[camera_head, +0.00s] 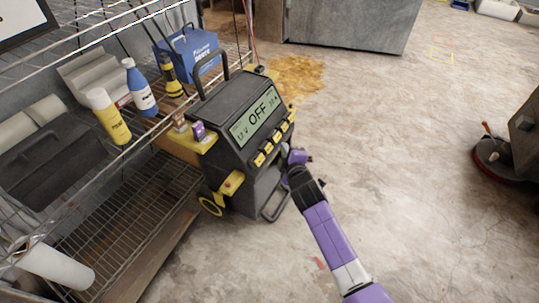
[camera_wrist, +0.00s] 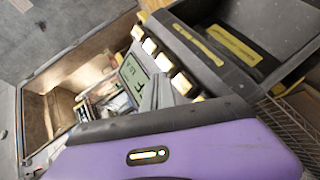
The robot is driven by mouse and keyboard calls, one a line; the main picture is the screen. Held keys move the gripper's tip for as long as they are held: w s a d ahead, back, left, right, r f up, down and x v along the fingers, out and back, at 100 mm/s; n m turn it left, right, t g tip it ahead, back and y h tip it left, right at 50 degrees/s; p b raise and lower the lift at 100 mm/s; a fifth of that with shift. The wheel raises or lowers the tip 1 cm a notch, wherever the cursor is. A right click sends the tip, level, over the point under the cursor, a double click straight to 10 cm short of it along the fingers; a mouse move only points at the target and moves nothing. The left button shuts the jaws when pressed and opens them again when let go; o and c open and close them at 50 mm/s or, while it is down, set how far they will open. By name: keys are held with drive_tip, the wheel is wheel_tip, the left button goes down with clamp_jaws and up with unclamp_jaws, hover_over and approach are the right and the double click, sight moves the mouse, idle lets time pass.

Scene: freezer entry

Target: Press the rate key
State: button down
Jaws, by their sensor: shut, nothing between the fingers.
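The dark charger-like unit (camera_head: 235,105) stands on the floor beside the rack. Its sloped display (camera_head: 257,117) reads OFF. A row of yellow keys (camera_head: 275,137) runs below the display; their labels are too small to read, so I cannot tell which is the rate key. My purple gripper (camera_head: 290,153) is shut and empty, just right of the key row. Contact with a key cannot be made out. In the wrist view, the display (camera_wrist: 134,77) and pale keys (camera_wrist: 163,62) lie beyond my gripper's purple body, and the dark finger part hides some of the panel.
A wire rack (camera_head: 110,215) at the left holds a yellow bottle (camera_head: 110,117), a blue bottle (camera_head: 140,88) and a blue box (camera_head: 193,52). Small clamps sit on the unit's yellow side bracket (camera_head: 230,184). The floor (camera_head: 420,190) to the right is mostly clear, with a dark machine (camera_head: 525,125) at the edge.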

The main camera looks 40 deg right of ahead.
sight(272, 145)
drive_tip(key=shift+w+a+f+b, duration=0.25)
drive_tip(key=shift+w+f+b, duration=0.2)
drive_tip(key=shift+w+b, duration=0.2)
drive_tip(key=shift+w+a+f+b, duration=0.25)
drive_tip(key=shift+w+f+b, duration=0.15)
drive_tip(key=shift+w+b, duration=0.25)
idle(1.2)
drive_tip(key=shift+w+a+f, duration=0.1)
drive_tip(key=shift+w+f, duration=0.05)
drive_tip(key=shift+w, duration=0.2)
drive_tip(key=shift+w+a+f+b, duration=0.15)
drive_tip(key=shift+w+f+b, duration=0.2)
drive_tip(key=shift+b, duration=0.3)
idle(0.5)
drive_tip(key=shift+r, duration=0.15)
drive_tip(key=shift+s+d+r+p, duration=0.25)
drive_tip(key=shift+s+r+p, duration=0.15)
drive_tip(key=shift+s+p, duration=0.5)
drive_tip(key=shift+w, duration=0.15)
